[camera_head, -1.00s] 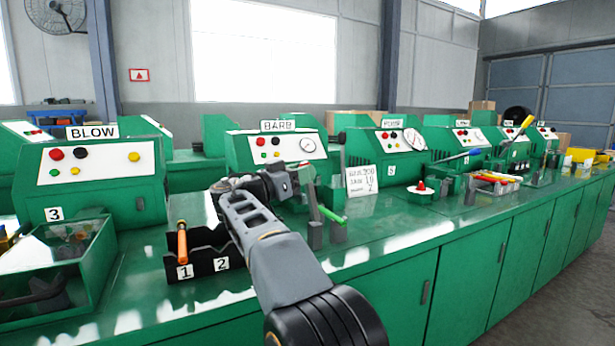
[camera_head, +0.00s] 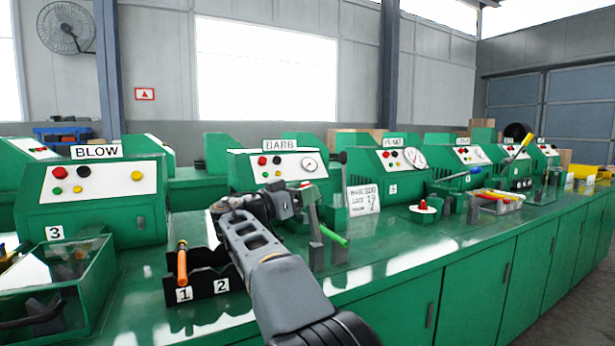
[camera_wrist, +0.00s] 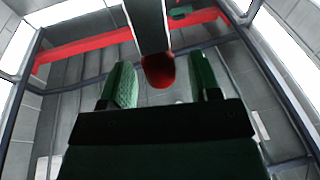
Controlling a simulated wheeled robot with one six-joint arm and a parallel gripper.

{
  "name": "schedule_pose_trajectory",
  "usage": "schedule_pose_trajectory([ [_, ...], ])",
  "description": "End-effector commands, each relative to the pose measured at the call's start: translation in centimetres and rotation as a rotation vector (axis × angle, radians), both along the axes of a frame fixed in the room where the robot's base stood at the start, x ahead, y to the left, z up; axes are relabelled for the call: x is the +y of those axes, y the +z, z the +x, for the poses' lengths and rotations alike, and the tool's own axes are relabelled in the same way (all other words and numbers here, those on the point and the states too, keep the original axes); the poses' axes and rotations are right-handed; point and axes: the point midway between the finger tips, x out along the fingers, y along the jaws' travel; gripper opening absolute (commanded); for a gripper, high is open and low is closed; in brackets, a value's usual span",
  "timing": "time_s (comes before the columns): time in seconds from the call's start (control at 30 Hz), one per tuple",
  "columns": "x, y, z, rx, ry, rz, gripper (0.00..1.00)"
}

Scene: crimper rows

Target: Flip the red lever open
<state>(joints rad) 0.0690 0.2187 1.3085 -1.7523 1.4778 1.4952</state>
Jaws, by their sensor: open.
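The red lever's rounded red end (camera_wrist: 158,70) shows in the wrist view at the tip of a dark bar that runs up out of the frame. My gripper (camera_wrist: 161,88) is open, with one green-padded finger on each side of the red end. No contact with it is visible. In the head view my gripper (camera_head: 294,196) is beside an upright lever with a small red tip (camera_head: 306,184), in front of the BARB machine (camera_head: 240,170). My wrist partly hides that area, and the lever's base is hard to make out.
A black rack (camera_head: 215,287) with an orange-handled tool (camera_head: 182,265) is left of my arm. The green bench front is clear.

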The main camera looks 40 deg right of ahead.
Motion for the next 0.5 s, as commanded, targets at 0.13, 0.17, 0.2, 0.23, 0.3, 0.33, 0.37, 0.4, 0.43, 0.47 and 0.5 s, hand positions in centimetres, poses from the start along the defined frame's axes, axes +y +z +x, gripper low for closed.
schedule_pose_trajectory([
  [0.13, -0.1, 2.4, 0.0, -0.002, -0.001, 0.000, 0.57],
  [0.17, 0.0, 3.1, 0.0, -0.004, 0.000, 0.000, 0.57],
  [0.2, 0.2, 3.7, -0.5, -0.004, 0.000, 0.000, 0.57],
  [0.23, 0.4, 4.2, -1.0, -0.004, 0.000, 0.000, 0.57],
  [0.3, 0.8, 5.6, -2.1, -0.006, 0.001, 0.000, 0.57],
  [0.33, 1.0, 6.2, -2.6, -0.005, 0.001, 0.000, 0.57],
  [0.37, 1.2, 6.8, -3.0, -0.005, 0.001, 0.000, 0.57],
  [0.4, 1.5, 7.6, -3.7, -0.005, 0.000, 0.000, 0.57],
  [0.43, 1.6, 8.2, -4.1, -0.004, 0.000, 0.000, 0.57],
  [0.47, 1.8, 8.8, -4.6, -0.005, 0.000, 0.000, 0.57],
  [0.5, 2.1, 9.4, -5.2, -0.004, 0.001, 0.000, 0.57],
])
